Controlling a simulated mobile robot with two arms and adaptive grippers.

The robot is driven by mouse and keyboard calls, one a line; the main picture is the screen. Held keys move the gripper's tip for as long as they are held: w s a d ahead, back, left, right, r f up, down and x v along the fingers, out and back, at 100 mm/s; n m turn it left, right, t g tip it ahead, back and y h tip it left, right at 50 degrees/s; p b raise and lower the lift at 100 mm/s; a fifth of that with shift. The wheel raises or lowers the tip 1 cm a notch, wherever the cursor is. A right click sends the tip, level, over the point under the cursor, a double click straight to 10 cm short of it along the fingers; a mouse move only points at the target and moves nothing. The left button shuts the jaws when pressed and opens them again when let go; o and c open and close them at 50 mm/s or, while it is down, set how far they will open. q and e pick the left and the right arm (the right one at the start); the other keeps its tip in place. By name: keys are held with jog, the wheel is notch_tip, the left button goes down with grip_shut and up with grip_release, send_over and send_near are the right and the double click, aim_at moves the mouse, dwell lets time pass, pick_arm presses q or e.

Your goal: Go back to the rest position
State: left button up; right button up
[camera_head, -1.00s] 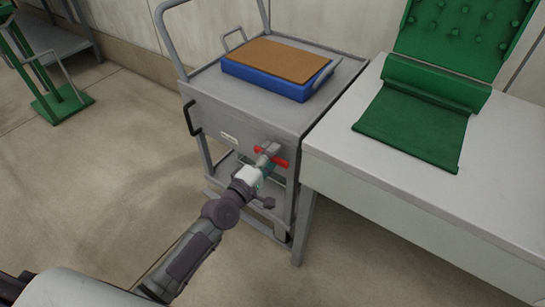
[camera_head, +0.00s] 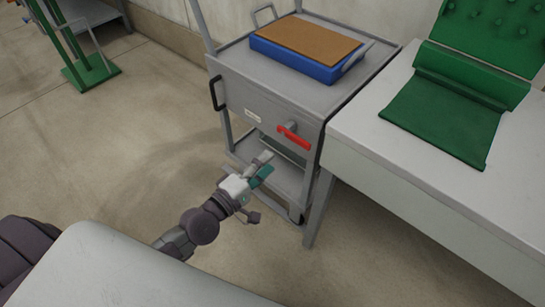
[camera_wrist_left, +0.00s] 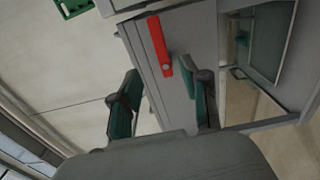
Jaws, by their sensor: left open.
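My left gripper (camera_head: 262,170) is open and empty in the head view, in front of the grey cart and below the red valve handle. In the left wrist view its two teal-padded fingers (camera_wrist_left: 163,105) stand apart with nothing between them. The red handle (camera_head: 293,138) is on the cart's front panel and points down to the right. It also shows in the left wrist view (camera_wrist_left: 159,47), beyond the fingertips and apart from them. My right gripper is not in view.
The grey cart (camera_head: 245,80) carries a blue tray (camera_head: 290,62) with a brown top. A pale bench (camera_head: 400,165) with a green mat (camera_head: 440,115) stands at the right. A green stand (camera_head: 90,70) is at the far left. The floor left of the cart is clear.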

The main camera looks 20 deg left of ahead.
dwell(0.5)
